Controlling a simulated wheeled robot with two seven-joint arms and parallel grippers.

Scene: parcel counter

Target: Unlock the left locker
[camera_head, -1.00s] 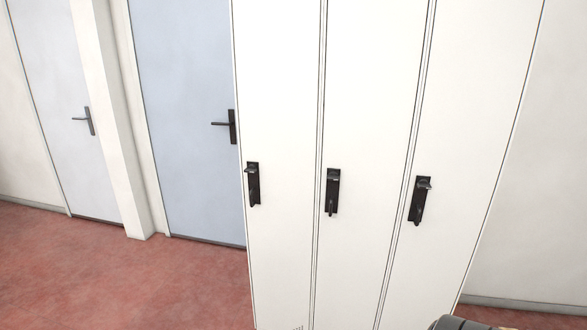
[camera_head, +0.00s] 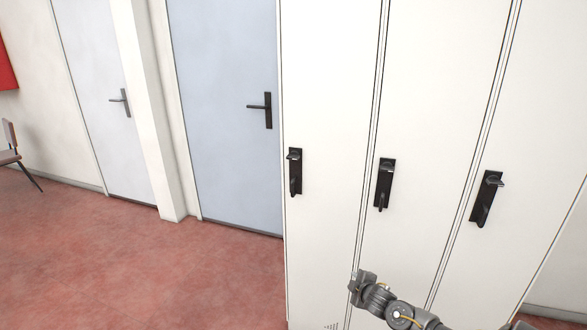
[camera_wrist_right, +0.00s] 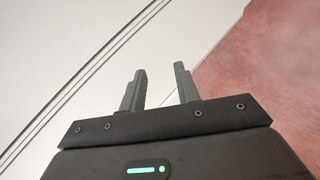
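The left locker (camera_head: 325,90) is the leftmost of three tall white lockers in the head view. Its black handle plate (camera_head: 295,178) has a small knob at the top and a lever hanging down below it. My right gripper (camera_head: 360,284) is below and to the right of this handle, in front of the lower locker doors, apart from the handle. In the right wrist view my right gripper (camera_wrist_right: 160,70) is open, with nothing between its fingers. Beyond it are a white surface with dark seams and reddish floor. My left gripper is not in view.
The middle locker (camera_head: 385,185) and right locker (camera_head: 487,198) have similar black handles. A blue door (camera_head: 215,90) with a lever handle is left of the lockers, with a paler door (camera_head: 95,70) further left. A chair (camera_head: 10,150) stands far left. The red floor (camera_head: 130,270) is clear.

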